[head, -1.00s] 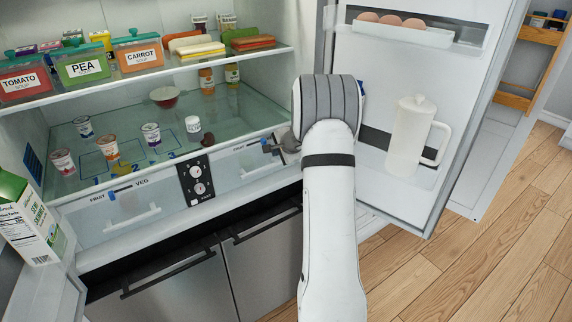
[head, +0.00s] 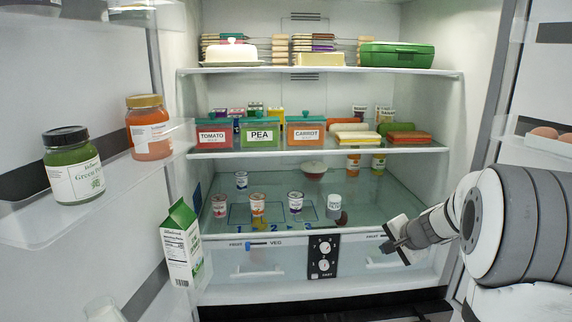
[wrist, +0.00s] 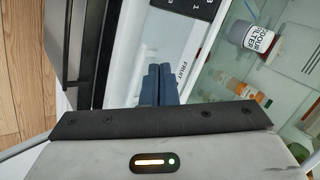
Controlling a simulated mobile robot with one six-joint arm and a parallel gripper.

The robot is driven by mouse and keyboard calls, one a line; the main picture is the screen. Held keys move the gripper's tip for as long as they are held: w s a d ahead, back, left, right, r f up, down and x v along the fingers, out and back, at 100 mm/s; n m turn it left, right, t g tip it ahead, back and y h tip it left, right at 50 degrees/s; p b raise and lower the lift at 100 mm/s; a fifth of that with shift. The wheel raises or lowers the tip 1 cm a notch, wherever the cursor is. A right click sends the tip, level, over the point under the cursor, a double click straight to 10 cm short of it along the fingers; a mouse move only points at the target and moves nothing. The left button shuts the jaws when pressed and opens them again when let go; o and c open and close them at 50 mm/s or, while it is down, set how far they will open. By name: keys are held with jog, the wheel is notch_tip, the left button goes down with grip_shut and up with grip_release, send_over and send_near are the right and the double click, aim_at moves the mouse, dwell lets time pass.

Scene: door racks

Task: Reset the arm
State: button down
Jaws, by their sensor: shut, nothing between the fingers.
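My gripper (head: 388,246) is in front of the right drawer at the bottom of the open fridge, with my arm coming in from the right edge of the head view. In the wrist view its two dark blue fingers (wrist: 158,85) are together, with nothing seen between them. The fingers show in front of the white drawer front with the word FRUIT.
Small cups, such as one (head: 257,205), stand on the lower glass shelf. A carton (head: 182,248) is at the left by the door. Jars (head: 73,170) stand in the left door bin. Soup boxes (head: 259,133) are on the middle shelf. The right door with eggs (head: 544,132) is open.

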jog(key=s+a+r+n+g, duration=0.35)
jog(key=s+a+n, duration=0.35)
jog(key=s+a, duration=0.7)
jog(key=s+d+f+n+g+h, duration=0.1)
jog(key=s+n, duration=0.3)
jog(key=s, duration=1.3)
jog(key=shift+f+n+h, duration=0.2)
jog(key=shift+n+h, duration=0.2)
jog(key=shift+h, duration=0.4)
jog(key=shift+d, duration=0.15)
